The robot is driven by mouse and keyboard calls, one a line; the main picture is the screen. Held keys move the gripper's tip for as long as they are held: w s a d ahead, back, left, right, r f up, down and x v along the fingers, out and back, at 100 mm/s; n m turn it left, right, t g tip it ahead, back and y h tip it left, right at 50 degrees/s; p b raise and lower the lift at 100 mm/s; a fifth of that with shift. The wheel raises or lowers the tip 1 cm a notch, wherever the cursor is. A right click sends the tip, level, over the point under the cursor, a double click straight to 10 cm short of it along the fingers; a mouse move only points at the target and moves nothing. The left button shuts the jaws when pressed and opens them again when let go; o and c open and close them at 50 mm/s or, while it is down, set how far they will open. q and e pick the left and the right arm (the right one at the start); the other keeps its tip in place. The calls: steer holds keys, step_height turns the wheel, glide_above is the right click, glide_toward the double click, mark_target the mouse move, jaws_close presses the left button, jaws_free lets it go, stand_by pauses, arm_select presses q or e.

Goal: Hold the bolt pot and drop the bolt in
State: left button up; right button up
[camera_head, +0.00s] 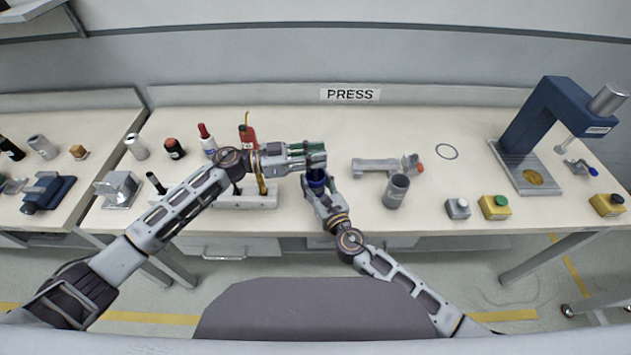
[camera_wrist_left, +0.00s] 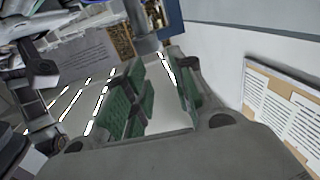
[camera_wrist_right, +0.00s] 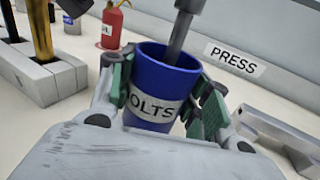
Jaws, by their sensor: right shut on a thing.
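The bolt pot (camera_wrist_right: 150,62) is a blue cup with a white label reading "OLTS" in the right wrist view. It also shows in the head view (camera_head: 318,181). My right gripper (camera_wrist_right: 163,92) is shut on the pot, with one green-padded finger on each side, and holds it upright. A dark grey rod, which looks like the bolt (camera_wrist_right: 179,40), stands in the pot's mouth with its wider end up. Its lower end is hidden inside. My left gripper (camera_head: 318,156) is directly above the pot. Its fingers stand apart in the left wrist view (camera_wrist_left: 154,70).
A grey slotted rack (camera_head: 250,200) stands under my left arm. A blue press (camera_head: 540,120) stands farther right. The table centre behind the fixture is clear.

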arm_select(q)
steer(key=shift+o, duration=1.1)
steer(key=shift+f, duration=0.1)
step_height(320, 180, up, 13)
stand_by(0.8)
arm_select(e)
steer(key=o, duration=1.1)
steer(key=shift+s, duration=0.1)
steer(key=shift+v, duration=5.9)
